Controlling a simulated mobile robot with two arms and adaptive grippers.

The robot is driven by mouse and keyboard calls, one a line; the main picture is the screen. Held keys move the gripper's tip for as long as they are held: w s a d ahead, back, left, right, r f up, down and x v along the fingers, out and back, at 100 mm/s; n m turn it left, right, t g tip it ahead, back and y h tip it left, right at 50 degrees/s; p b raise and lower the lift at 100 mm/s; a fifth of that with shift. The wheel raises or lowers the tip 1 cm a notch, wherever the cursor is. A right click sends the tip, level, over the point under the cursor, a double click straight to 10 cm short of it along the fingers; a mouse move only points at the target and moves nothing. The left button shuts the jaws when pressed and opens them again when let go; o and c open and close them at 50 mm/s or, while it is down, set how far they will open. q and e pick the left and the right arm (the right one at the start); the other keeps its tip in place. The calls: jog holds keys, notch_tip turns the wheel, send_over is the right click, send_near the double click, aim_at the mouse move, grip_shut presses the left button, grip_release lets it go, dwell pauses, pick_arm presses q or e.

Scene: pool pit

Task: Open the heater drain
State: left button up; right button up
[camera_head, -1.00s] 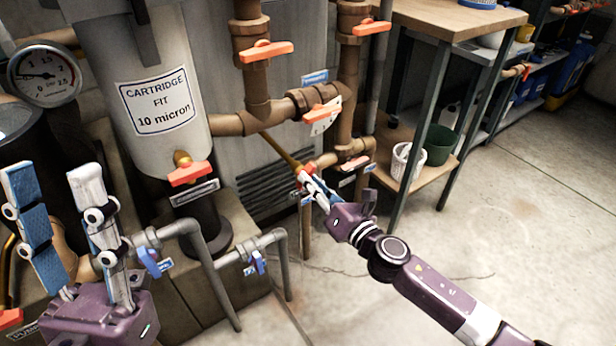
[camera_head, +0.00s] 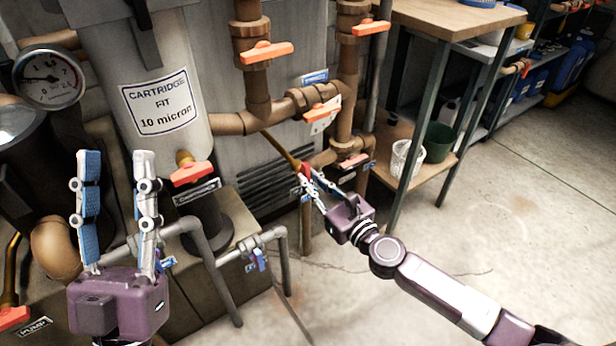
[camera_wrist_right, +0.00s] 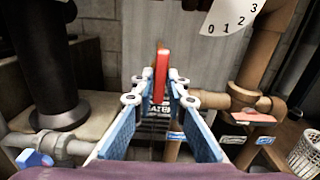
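A valve lever (camera_head: 305,170), red in the right wrist view (camera_wrist_right: 161,74), sits at the end of a thin brass pipe in front of the heater's grille. A sign behind it is partly hidden; the letters "EATER" show. My right gripper (camera_head: 309,177) has its fingers, also in the right wrist view (camera_wrist_right: 162,82), drawn in at the tips on both sides of the lever. They look closed on it, with the lever standing upright between them. My left gripper (camera_head: 117,158) is open and empty, pointing up in front of the cartridge filter.
The cartridge filter (camera_head: 160,105) with its orange drain lever (camera_head: 191,173) stands at left, beside a pressure gauge (camera_head: 49,78). Brown pipes with orange levers rise behind. A wooden-topped bench (camera_head: 450,18) holds a white basket (camera_head: 407,160) and green pot (camera_head: 438,143) below. Floor at right is clear.

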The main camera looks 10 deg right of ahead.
jog(key=o, duration=0.4)
